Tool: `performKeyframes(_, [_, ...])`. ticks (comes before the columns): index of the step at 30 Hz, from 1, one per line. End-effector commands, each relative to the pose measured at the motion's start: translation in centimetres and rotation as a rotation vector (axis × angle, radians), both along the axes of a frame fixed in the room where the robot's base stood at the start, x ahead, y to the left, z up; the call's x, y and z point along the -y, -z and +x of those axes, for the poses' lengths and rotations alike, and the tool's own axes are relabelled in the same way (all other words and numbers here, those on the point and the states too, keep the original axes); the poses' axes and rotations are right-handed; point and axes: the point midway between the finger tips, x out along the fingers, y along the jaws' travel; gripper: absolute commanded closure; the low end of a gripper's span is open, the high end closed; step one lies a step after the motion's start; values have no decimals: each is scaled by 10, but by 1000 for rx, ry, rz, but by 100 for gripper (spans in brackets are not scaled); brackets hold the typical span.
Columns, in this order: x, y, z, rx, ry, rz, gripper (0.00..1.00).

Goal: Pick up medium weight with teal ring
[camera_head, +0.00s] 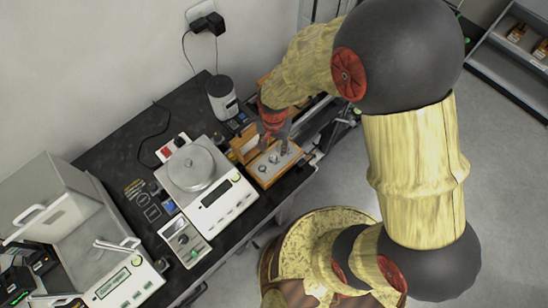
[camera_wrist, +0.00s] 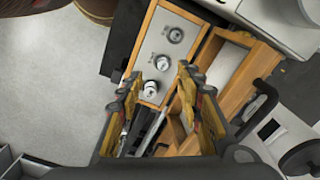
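A wooden weight box (camera_head: 252,179) stands on the black table in the head view. Three metal weights stand in a row on its light insert, which also shows in the wrist view (camera_wrist: 186,50). They are an upper weight (camera_wrist: 175,35), a middle weight (camera_wrist: 162,63) and a lower weight (camera_wrist: 150,88). No teal ring can be made out, so I cannot tell by colour which is the medium one. My gripper (camera_wrist: 158,74) is open, with its fingertips apart over the lower part of the box and nothing held between them. In the head view my gripper (camera_head: 274,128) hides part of the box.
A balance with a round pan (camera_head: 191,168) stands left of the box. Beside it are a small meter (camera_head: 184,240) and a grey cylindrical container (camera_head: 222,97). A wooden lid or tray (camera_wrist: 233,65) lies along the box's right side. A larger enclosed balance (camera_head: 75,215) is at far left.

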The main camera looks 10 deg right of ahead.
Motion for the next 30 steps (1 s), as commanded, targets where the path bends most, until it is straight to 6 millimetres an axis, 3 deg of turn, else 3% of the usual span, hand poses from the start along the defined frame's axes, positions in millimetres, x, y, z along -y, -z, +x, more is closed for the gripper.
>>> performKeyframes(13, [0,37,3,-3,11,-1,64])
performKeyframes(21, [-2,74,7,-3,11,-2,64])
performKeyframes(30, [-2,78,8,-1,10,0,65])
